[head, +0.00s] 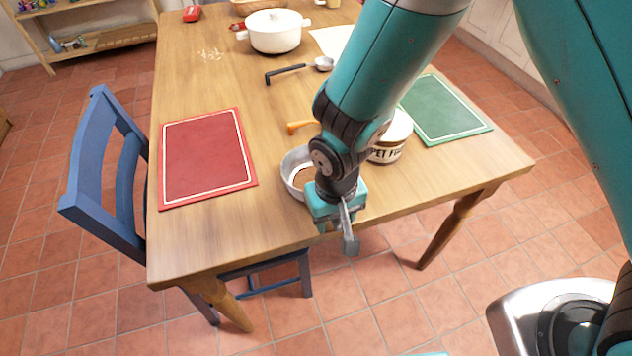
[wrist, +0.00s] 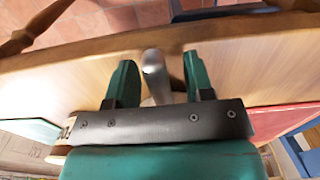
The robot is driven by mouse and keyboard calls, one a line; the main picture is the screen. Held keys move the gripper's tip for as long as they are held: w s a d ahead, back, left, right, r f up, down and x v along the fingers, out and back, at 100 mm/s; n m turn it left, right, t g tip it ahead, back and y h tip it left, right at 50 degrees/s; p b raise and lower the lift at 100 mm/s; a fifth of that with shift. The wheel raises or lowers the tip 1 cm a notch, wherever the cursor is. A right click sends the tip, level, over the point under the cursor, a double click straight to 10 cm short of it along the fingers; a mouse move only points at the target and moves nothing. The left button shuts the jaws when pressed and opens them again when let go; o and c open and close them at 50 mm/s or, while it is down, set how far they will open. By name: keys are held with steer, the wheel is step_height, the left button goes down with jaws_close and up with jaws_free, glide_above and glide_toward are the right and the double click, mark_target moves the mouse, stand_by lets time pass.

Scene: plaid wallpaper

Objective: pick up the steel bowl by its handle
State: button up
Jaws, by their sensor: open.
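The steel bowl (head: 286,168) sits on the wooden table near its front edge in the head view. Its inside looks brownish, and my wrist covers its right side. My gripper (head: 336,235) points down at the table's front edge, just right of and in front of the bowl. In the wrist view, a grey metal bar, which looks like the bowl's handle (wrist: 154,66), lies between the two green fingers of my gripper (wrist: 160,82). The fingers are open, with a visible gap on each side of the bar. The bowl's body cannot be made out in the wrist view.
A jar labelled as pet food (head: 386,152) stands close right of my wrist. An orange handle (head: 300,126) lies behind the bowl. A red mat (head: 208,160) is left, a green mat (head: 447,108) right. A black-handled ladle (head: 288,74) and white pot (head: 274,34) are farther back.

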steer(key=shift+f, duration=0.35)
jaws_close()
steer(key=shift+r, duration=0.2)
